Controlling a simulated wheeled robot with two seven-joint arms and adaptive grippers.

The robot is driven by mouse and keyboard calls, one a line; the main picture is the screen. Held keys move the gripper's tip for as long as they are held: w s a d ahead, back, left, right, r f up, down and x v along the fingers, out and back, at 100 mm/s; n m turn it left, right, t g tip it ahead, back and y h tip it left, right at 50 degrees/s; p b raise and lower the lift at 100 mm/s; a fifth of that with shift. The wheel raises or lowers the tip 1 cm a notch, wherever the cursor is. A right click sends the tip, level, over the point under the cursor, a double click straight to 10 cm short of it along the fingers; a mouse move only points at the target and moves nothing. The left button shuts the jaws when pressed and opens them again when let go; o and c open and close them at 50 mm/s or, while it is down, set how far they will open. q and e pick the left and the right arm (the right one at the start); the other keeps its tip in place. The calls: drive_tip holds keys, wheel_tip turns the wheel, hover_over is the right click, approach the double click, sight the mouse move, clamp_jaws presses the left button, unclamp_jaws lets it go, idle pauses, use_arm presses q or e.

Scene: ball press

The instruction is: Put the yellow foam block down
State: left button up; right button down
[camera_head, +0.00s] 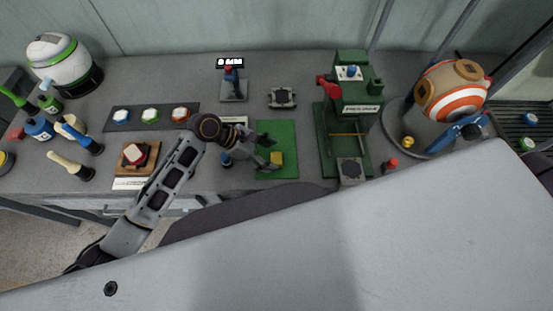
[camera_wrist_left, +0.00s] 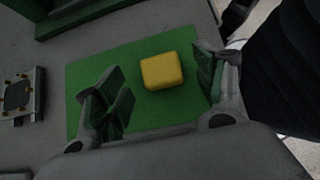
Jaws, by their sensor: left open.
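The yellow foam block (camera_head: 276,158) lies on the green mat (camera_head: 283,135) on the workbench. My left gripper (camera_head: 268,152) is open at the mat, with its fingers to the left of the block in the head view. In the left wrist view the yellow foam block (camera_wrist_left: 162,71) shows between the spread green fingertips of my left gripper (camera_wrist_left: 158,90), with a gap on both sides. The green mat (camera_wrist_left: 92,60) is bare around the block there. My right gripper is not in view.
A green press (camera_head: 345,110) stands right of the mat. A small dark square fixture (camera_head: 282,98) lies behind it. An orange and white ball (camera_head: 452,90) rests on a round base at the right. Colored buttons (camera_head: 150,115) and bottles fill the left side.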

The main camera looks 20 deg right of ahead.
sight(274, 158)
use_arm(q)
drive_tip(key=shift+x, duration=1.2)
drive_tip(key=shift+c, duration=0.2)
drive_tip(key=c, duration=0.9)
drive_tip(key=shift+r, duration=0.1)
drive_tip(key=shift+r+p, duration=0.35)
drive_tip(key=shift+r, duration=4.6)
